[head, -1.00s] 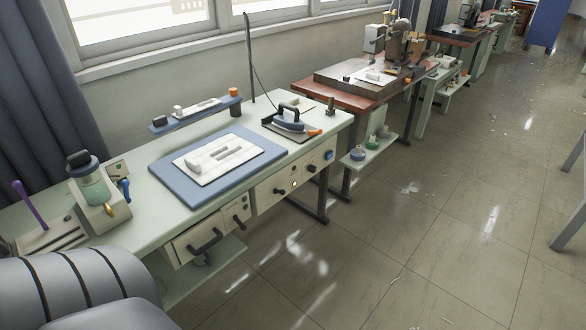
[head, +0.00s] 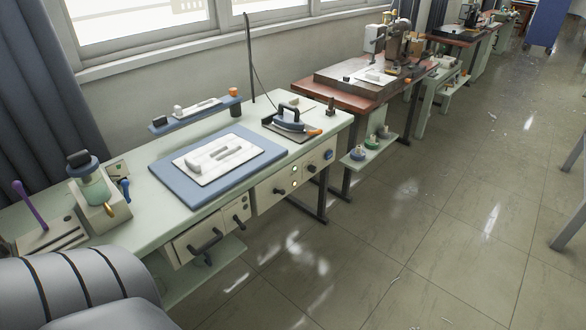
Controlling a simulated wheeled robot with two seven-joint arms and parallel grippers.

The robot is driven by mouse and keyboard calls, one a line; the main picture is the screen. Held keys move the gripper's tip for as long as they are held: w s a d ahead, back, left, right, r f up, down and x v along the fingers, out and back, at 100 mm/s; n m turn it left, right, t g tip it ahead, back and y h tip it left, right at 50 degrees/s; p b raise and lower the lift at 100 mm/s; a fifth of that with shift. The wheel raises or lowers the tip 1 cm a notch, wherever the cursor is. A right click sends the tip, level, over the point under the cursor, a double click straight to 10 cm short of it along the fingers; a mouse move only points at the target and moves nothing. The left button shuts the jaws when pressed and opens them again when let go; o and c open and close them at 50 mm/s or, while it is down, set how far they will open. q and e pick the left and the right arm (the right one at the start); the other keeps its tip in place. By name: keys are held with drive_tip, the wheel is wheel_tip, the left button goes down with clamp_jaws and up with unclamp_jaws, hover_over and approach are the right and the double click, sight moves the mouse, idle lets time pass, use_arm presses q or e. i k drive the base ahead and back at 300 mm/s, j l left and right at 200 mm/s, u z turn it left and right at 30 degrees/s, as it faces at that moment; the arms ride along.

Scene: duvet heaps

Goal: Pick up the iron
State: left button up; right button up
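The iron (head: 289,120) is blue-grey with a black handle and an orange end. It rests on a dark flat stand (head: 272,132) near the far right end of the pale green workbench (head: 150,232) in the head view. A thin cord or pole rises behind it. Neither of my grippers shows in the view, so nothing is seen touching the iron.
A blue mat (head: 176,185) with a white panel lies mid-bench, left of the iron. A blue raised shelf (head: 212,108) stands behind it. A bottle device (head: 94,190) is at the left. A reddish table (head: 305,90) adjoins beyond. The tiled floor (head: 440,230) at right is open.

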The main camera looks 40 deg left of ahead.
sight(286, 121)
drive_tip(key=u, duration=1.25)
